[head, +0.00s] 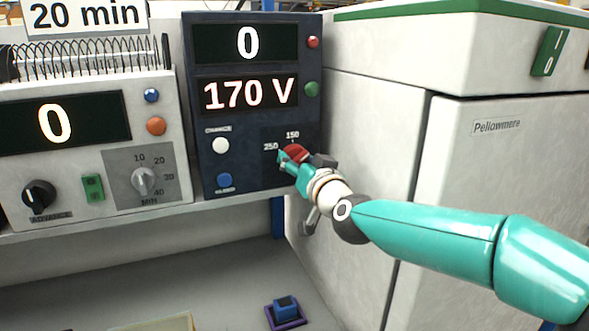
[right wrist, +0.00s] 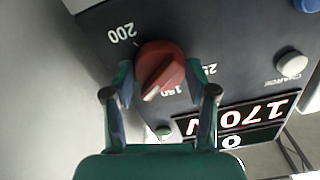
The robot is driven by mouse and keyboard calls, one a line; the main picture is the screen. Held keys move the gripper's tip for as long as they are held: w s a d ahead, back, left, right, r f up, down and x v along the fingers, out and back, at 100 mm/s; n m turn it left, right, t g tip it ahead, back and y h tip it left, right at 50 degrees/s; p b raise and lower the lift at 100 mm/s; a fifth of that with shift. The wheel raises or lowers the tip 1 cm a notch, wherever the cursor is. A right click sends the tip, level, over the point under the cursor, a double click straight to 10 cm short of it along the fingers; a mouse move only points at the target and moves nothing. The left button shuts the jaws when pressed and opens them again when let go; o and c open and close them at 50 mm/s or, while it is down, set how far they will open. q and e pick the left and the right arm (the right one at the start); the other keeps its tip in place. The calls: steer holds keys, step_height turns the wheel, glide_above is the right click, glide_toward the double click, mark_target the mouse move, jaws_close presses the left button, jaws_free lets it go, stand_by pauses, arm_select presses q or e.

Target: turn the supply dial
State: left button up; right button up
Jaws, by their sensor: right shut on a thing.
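The supply dial is a red round knob (head: 296,152) on the lower right of the dark blue supply panel (head: 235,130). In the head view my right gripper (head: 291,162) covers much of it. In the right wrist view the red knob (right wrist: 160,66) sits between the two fingers of my right gripper (right wrist: 160,84), which is shut on it. The knob's white mark points down and left there, close to the 150 label. The labels 200 and 250 also show around it. The supply's display (head: 248,93) reads 170 V. My left gripper is not in view.
A display above reads 0 (head: 247,43). Left of the supply stands a white timer unit (head: 60,165) with its own knobs and a 20 min sign (head: 85,15). A white cabinet (head: 500,170) stands close on the right. A blue block (head: 286,308) sits on the surface below.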

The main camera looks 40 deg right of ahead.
steer(key=shift+m, duration=0.6)
steer(key=o, duration=1.2)
steer(key=shift+c, duration=0.2)
steer(key=v, duration=1.2)
steer(key=shift+a, duration=0.1)
